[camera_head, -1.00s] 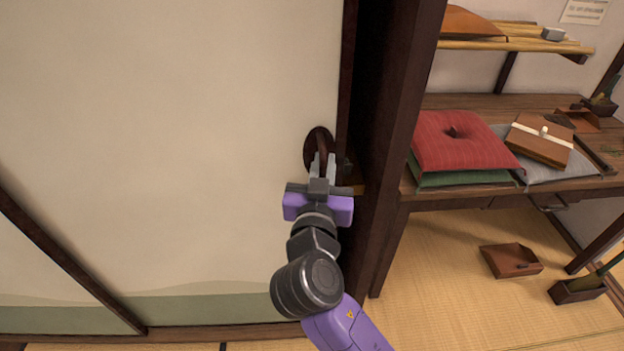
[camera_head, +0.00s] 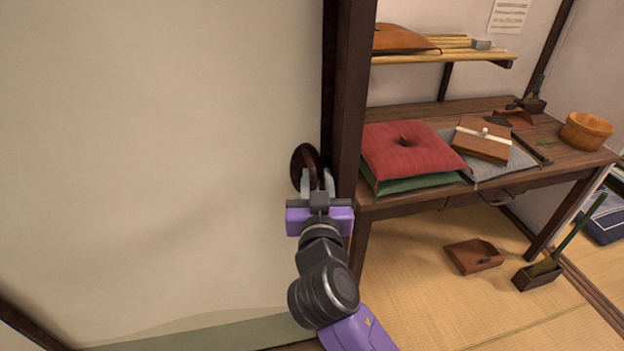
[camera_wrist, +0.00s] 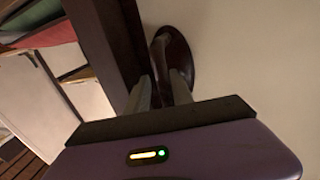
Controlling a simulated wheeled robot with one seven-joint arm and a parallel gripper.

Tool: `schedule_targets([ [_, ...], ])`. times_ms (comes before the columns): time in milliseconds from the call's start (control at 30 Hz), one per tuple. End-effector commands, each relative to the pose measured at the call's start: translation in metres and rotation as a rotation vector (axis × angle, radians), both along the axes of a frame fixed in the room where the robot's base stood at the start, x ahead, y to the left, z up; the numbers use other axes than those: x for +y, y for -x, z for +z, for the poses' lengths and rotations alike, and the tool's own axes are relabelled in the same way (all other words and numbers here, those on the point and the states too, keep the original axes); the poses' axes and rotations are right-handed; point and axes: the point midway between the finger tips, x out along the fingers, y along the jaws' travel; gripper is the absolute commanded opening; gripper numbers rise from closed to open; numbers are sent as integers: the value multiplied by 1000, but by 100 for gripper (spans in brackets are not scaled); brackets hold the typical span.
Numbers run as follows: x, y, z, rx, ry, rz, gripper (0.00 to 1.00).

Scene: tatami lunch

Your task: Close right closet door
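The closet door (camera_head: 160,150) is a large cream sliding panel with a green lower band and a dark frame. Its dark oval handle (camera_head: 302,160) is near the right edge; it also shows in the wrist view (camera_wrist: 180,58). The door's right edge is at the dark post (camera_head: 350,90), with no clear gap visible. My gripper (camera_head: 317,180) is at the handle, fingers apart. In the wrist view my fingers (camera_wrist: 160,92) stand either side of the handle's lower part; I cannot tell whether they touch it.
Right of the post is a wooden desk (camera_head: 570,158) with a red cushion (camera_head: 412,150), a brown box (camera_head: 482,140) and a wooden bowl (camera_head: 586,130). A dustpan (camera_head: 473,257) and a planter-like box (camera_head: 537,274) are on the tatami floor (camera_head: 440,310).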

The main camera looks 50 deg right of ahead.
Motion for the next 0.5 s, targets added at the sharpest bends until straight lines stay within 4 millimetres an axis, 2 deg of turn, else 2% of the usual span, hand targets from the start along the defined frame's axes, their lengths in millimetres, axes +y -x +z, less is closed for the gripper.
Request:
schedule_targets([
  [333,3,-1,1,-3,0,8,34],
  [500,16,10,-1,-1,1,11,34],
])
